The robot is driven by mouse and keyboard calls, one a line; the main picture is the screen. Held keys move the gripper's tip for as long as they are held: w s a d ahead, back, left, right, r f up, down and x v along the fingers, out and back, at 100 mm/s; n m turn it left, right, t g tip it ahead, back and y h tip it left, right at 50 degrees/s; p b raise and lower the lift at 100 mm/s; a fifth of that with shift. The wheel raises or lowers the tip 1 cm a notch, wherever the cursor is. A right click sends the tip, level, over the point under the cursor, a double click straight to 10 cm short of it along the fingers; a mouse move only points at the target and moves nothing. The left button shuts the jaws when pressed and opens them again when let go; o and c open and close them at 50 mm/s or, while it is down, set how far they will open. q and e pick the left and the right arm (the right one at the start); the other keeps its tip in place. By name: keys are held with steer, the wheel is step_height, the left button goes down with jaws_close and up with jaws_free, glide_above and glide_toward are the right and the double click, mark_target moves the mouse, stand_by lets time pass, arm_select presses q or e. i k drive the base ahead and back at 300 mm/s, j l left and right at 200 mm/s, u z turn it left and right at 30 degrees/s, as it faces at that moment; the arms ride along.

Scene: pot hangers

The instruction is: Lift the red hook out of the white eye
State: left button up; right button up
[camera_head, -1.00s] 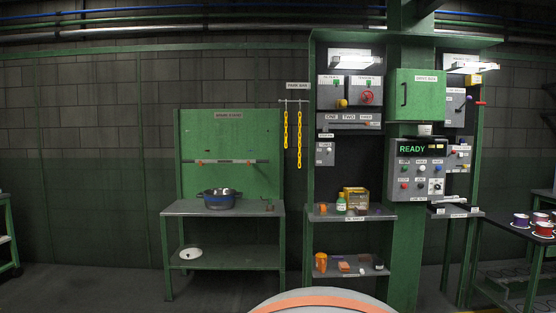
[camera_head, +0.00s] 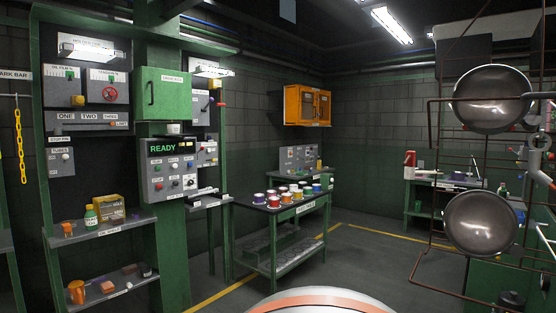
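Two round metal pots show at the right in the head view, an upper pot (camera_head: 492,98) and a lower pot (camera_head: 481,223). They hang one above the other on a dark pipe rack (camera_head: 431,135). Small pale and red parts sit near the right edge of the picture beside the pots, too small and cut off for me to tell a red hook or a white eye among them. Neither of my grippers is in view.
A table (camera_head: 262,226) with several coloured spools stands in the middle. A green cabinet (camera_head: 163,93) and a READY panel (camera_head: 172,170) are at the left. An orange wall cabinet (camera_head: 307,105) hangs at the back. Open floor (camera_head: 370,262) lies between table and rack.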

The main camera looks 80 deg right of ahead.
mark_target(410, 160)
steer(key=z, duration=3.4)
steer(key=i+j+z, duration=0.1)
steer(key=z, duration=0.45)
steer(key=i+j+z, duration=0.15)
steer(key=j, duration=0.15)
steer(key=j+z, duration=0.15)
steer(key=j, duration=0.15)
steer(key=i+j+z, duration=0.2)
steer(key=j, duration=0.15)
steer(key=j+z, duration=0.2)
steer(key=j, duration=0.8)
steer(key=i+j, duration=0.1)
steer(key=j, duration=0.55)
steer(key=i+j, duration=0.1)
steer(key=j, duration=0.6)
steer(key=i+j+z, duration=0.1)
steer(key=j, duration=0.55)
